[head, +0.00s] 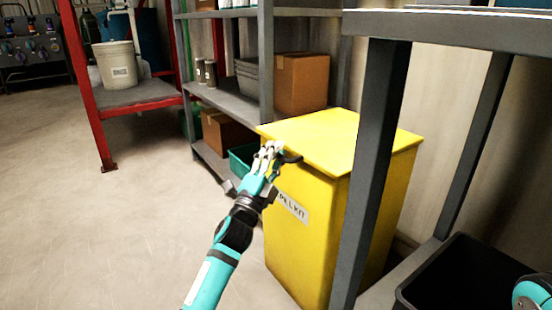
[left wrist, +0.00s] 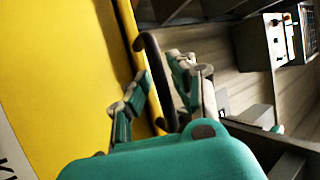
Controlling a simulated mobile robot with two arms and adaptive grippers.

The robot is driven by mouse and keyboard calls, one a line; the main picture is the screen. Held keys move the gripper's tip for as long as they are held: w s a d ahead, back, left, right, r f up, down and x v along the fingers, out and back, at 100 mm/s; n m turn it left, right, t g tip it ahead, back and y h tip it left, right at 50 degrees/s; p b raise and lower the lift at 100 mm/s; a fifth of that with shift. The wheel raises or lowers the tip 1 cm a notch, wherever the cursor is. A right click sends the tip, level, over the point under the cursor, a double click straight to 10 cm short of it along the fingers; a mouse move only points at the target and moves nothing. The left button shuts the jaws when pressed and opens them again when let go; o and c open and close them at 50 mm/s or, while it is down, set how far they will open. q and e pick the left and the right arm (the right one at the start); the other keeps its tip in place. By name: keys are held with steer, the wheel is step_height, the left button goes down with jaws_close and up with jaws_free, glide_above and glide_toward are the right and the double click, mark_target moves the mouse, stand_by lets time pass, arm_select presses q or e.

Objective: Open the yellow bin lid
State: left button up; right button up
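The yellow bin (head: 300,230) stands right of centre in the head view, with a label on its front. Its flat yellow lid (head: 345,138) is down on top. A dark curved handle (head: 291,159) sticks out at the lid's front edge; the left wrist view shows it as a black bar (left wrist: 152,62). My left gripper (head: 268,152) is at this handle. In the left wrist view its two fingers (left wrist: 160,75) are apart, with the handle between them; firm contact is not visible. My right gripper is out of view.
A grey table (head: 372,150) stands close in front of the bin's right side. Grey shelves (head: 240,100) with boxes are behind it. A black tub (head: 465,275) is at lower right. The floor (head: 100,230) at left is clear.

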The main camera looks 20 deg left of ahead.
arm_select(q)
steer(key=shift+w, duration=0.1)
jaws_close()
stand_by(0.3)
steer(key=shift+r, duration=0.1)
